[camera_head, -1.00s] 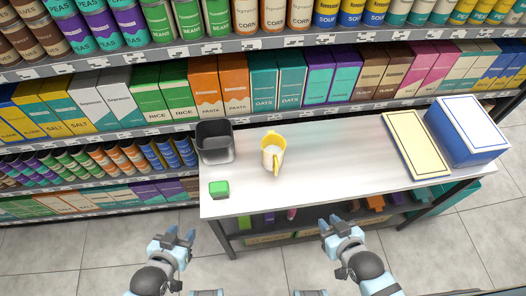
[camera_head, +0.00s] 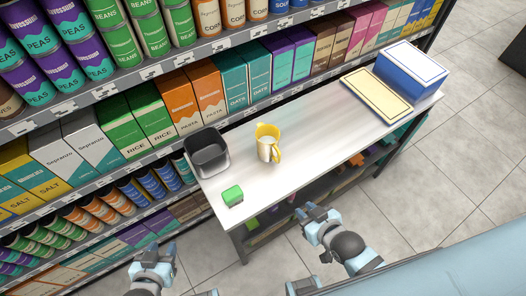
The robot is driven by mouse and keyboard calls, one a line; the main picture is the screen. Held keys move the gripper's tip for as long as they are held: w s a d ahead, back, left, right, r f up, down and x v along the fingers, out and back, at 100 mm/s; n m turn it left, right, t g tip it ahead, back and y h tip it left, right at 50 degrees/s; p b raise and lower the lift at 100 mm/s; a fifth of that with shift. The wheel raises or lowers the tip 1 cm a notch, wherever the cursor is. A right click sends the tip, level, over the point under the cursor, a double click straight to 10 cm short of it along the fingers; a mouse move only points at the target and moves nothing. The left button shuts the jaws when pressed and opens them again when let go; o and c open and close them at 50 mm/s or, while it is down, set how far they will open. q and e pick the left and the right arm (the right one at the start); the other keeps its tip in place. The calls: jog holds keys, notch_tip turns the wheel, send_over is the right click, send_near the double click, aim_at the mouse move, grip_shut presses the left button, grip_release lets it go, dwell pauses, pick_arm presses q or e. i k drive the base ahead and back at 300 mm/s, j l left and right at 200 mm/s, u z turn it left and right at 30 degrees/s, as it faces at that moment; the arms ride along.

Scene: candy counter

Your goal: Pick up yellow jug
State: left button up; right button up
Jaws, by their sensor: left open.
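The yellow jug (camera_head: 267,142) stands upright on the white counter (camera_head: 311,135), left of its middle. It has a yellow rim and handle and a whitish body; the handle points toward the front. My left gripper (camera_head: 154,256) is open and empty, in front of the counter at the lower left, well short of the jug. My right gripper (camera_head: 308,213) is in front of the counter's front edge, below and right of the jug, with nothing between its fingers. Its fingers stand apart. Neither gripper touches the jug.
A dark square bin (camera_head: 207,153) stands left of the jug. A small green block (camera_head: 232,196) lies near the front left edge. A cream flat box (camera_head: 376,97) and a blue and white box (camera_head: 411,70) sit at the right end. Stocked shelves run behind.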

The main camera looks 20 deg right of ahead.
aim_at(267, 136)
jog(key=k+j+z, duration=0.1)
jog(key=j+z, duration=0.35)
jog(key=j, duration=0.6)
jog(key=i+j+z, duration=0.2)
jog(key=j, duration=0.35)
jog(key=j+z, duration=0.15)
jog(key=j, duration=0.4)
jog(key=k, duration=0.05)
